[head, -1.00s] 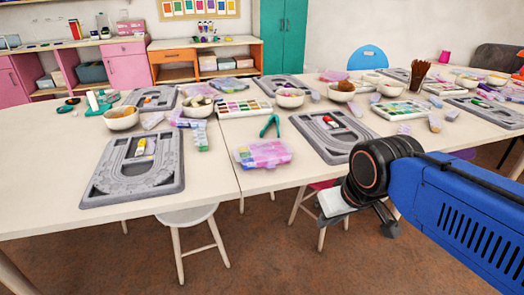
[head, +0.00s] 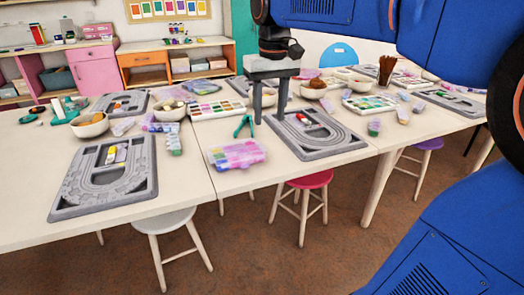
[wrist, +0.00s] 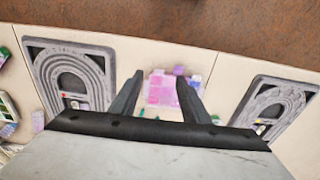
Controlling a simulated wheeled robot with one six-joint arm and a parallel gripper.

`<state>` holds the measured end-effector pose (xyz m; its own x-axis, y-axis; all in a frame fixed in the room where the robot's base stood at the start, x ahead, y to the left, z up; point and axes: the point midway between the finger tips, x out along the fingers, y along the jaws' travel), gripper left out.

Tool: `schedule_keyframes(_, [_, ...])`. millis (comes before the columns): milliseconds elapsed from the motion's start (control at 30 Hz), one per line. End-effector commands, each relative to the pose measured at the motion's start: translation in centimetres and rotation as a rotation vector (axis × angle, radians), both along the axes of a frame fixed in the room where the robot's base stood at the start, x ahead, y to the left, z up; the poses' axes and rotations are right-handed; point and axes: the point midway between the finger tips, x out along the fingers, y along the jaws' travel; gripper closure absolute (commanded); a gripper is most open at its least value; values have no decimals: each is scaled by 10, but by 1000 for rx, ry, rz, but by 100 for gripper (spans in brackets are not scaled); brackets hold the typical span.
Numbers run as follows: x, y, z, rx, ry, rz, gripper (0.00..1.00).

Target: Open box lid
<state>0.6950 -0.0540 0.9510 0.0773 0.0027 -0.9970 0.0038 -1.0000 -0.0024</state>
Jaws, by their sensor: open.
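A translucent pink and purple bead box (head: 237,155) lies flat near the table's front edge in the head view. Its lid looks closed, though the seam is too small to tell. My gripper (head: 270,118) points down with two dark fingers apart, above the table behind and to the right of the box. In the wrist view, my gripper (wrist: 160,78) is open and empty. The bead box (wrist: 160,90) appears beyond the fingers, framed between them and not touching.
Grey bead boards lie left (head: 107,177) and right (head: 310,133) of the box. Green pliers (head: 243,125) lie behind it, near a paint-like palette (head: 217,107). Bowls (head: 89,125) and small containers crowd the table (head: 190,185). Stools (head: 302,190) stand in front.

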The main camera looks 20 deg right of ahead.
Motion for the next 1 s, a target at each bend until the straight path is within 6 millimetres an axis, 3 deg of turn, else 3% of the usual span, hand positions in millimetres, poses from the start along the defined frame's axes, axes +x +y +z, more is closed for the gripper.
schedule_keyframes(33, [14,2,6,0,16,1,58])
schedule_keyframes(200, [41,5,19,-2,60,1,58])
schedule_keyframes(467, [52,6,19,-2,80,1,58])
schedule_keyframes(667, [51,6,-6,-2,80,0,58])
schedule_keyframes(1000, [51,6,-67,-2,80,0,58])
